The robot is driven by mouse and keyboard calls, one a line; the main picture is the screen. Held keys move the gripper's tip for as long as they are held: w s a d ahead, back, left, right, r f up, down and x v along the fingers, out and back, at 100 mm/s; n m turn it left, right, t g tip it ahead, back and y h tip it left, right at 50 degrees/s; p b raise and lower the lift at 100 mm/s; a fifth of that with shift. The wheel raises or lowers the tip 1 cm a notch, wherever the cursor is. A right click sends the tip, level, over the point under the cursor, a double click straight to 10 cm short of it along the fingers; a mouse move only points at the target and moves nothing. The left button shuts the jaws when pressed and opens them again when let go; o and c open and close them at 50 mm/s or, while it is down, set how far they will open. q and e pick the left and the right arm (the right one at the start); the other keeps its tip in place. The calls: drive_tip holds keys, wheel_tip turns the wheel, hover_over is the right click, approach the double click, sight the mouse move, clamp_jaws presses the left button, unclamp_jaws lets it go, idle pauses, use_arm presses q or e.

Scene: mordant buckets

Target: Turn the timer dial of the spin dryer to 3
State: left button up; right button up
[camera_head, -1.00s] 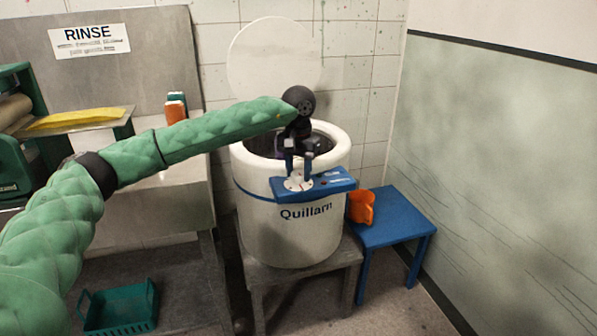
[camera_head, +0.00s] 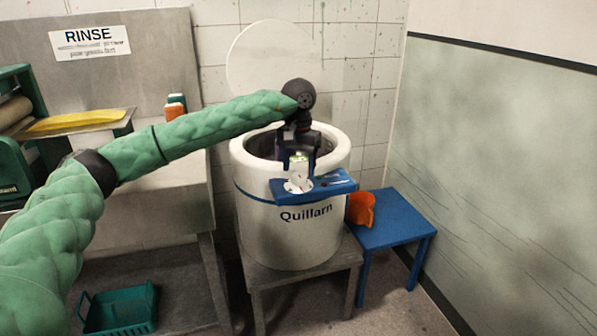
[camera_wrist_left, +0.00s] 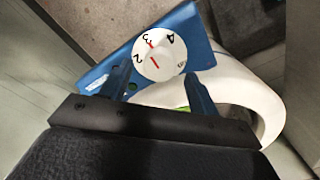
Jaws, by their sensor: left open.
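The spin dryer (camera_head: 305,235) is a white drum marked "Quillarn" with a blue control panel (camera_head: 334,187) at its front rim. The white timer dial (camera_head: 297,186) sits at the panel's left end. In the left wrist view the dial (camera_wrist_left: 160,58) shows 2, 3 and 4, with a red line near its middle and a small red mark near the 3. My left gripper (camera_head: 298,174) is open, pointing down at the dial. In the left wrist view its fingers (camera_wrist_left: 157,72) lie either side of the dial's near part; I cannot tell whether they touch it. My right gripper is not in view.
The dryer's round lid (camera_head: 272,55) stands open behind it. The dryer rests on a grey stand (camera_head: 305,277). A blue stool (camera_head: 398,218) with an orange object (camera_head: 361,208) is to its right. A teal basket (camera_head: 118,310) lies low at left.

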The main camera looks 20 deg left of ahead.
sight(298, 174)
use_arm(q)
wheel_tip(298, 174, up, 5)
drive_tip(key=shift+r, duration=0.2)
idle(0.3)
